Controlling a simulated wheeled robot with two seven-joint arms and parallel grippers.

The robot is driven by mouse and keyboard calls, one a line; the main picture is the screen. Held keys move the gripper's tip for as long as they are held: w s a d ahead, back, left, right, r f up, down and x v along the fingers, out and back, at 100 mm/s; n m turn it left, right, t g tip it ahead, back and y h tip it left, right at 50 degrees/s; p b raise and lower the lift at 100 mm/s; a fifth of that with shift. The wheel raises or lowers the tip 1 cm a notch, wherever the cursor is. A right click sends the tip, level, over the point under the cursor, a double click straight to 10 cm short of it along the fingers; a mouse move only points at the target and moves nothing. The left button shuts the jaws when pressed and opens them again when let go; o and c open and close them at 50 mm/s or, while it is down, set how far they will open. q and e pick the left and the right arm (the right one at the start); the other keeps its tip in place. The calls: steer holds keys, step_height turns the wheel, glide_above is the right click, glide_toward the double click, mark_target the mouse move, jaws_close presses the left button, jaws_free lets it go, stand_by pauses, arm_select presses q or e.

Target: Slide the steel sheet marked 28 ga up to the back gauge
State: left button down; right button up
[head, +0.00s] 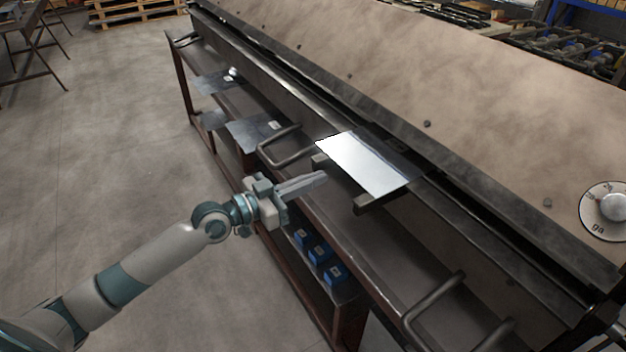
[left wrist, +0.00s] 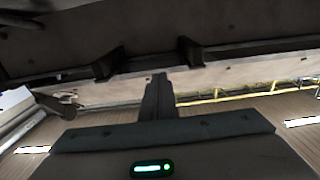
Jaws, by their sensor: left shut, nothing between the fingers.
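A bright, flat steel sheet (head: 362,163) lies across two short support arms at the front of the long brake machine (head: 480,130). Its far edge reaches toward the dark slot under the beam. No 28 ga mark can be read on it, and the back gauge cannot be made out. My left gripper (head: 320,177) is shut and empty, in front of the sheet's near edge and apart from it in the head view. In the left wrist view its closed fingers (left wrist: 158,90) point toward the machine's dark underside. My right gripper is not in view.
Two support arms (left wrist: 190,52) stick out near the fingers. Bar handles (head: 285,152) stand at the machine's front. Other sheets (head: 255,132) lie to the left. Blue boxes (head: 318,253) sit on a lower shelf. A gauge dial (head: 606,208) is at right.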

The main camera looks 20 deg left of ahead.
arm_select(q)
steer(key=p+x, duration=0.1)
steer(key=x, duration=0.3)
steer(key=shift+w+d, duration=0.3)
arm_select(e)
steer(key=shift+r, duration=0.65)
steer(key=shift+d, duration=0.1)
